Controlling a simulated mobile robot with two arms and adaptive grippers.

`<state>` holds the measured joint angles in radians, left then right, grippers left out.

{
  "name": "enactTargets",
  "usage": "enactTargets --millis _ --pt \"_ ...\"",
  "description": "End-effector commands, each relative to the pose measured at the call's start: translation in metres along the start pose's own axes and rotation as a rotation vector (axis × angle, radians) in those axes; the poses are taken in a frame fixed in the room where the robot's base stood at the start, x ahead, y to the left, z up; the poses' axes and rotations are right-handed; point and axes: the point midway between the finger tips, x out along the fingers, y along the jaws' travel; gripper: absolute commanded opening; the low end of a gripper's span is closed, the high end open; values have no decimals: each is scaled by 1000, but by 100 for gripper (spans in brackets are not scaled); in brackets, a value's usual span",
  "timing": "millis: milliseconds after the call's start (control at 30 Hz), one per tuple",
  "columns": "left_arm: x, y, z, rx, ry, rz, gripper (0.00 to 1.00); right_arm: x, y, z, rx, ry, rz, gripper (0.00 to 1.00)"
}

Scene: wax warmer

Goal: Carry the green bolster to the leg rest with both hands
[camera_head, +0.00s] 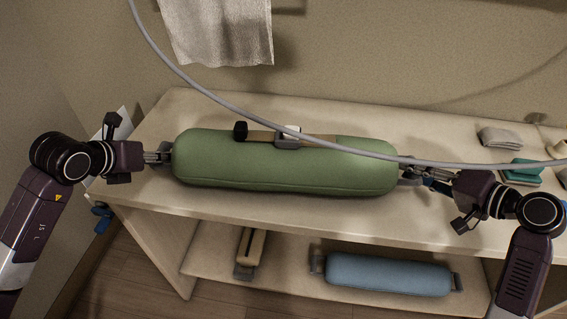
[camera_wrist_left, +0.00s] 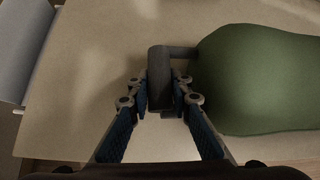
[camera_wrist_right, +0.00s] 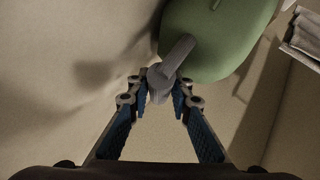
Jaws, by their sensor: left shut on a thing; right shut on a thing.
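The green bolster (camera_head: 285,165) lies lengthwise from left to right at the shelf unit's top. I cannot tell whether it touches the top or hangs just above it. My left gripper (camera_head: 158,157) is shut on the grey handle (camera_wrist_left: 158,75) at its left end; the bolster also shows in the left wrist view (camera_wrist_left: 255,80). My right gripper (camera_head: 420,172) is shut on the grey handle (camera_wrist_right: 172,65) at its right end; the bolster also shows in the right wrist view (camera_wrist_right: 225,35). I cannot make out a leg rest.
A blue bolster (camera_head: 388,275) and a tan one (camera_head: 252,246) lie on the lower shelf. Folded grey cloth (camera_head: 500,138) and a green item (camera_head: 522,172) sit at the right. A white towel (camera_head: 220,30) hangs behind. A grey cable (camera_head: 215,98) crosses the head view.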

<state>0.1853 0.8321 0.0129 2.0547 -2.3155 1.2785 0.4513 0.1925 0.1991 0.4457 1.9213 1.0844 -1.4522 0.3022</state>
Motion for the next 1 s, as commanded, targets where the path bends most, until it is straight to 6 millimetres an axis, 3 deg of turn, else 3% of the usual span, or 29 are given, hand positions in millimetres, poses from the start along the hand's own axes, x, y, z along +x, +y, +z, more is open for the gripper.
enactTargets --millis 633,1000 --pt "-3 0 4 1 -5 1 0 -2 -3 -2 -1 3 -1 0" --pt "-20 -5 22 1 -6 2 0 -12 -24 -12 -2 4 -1 0"
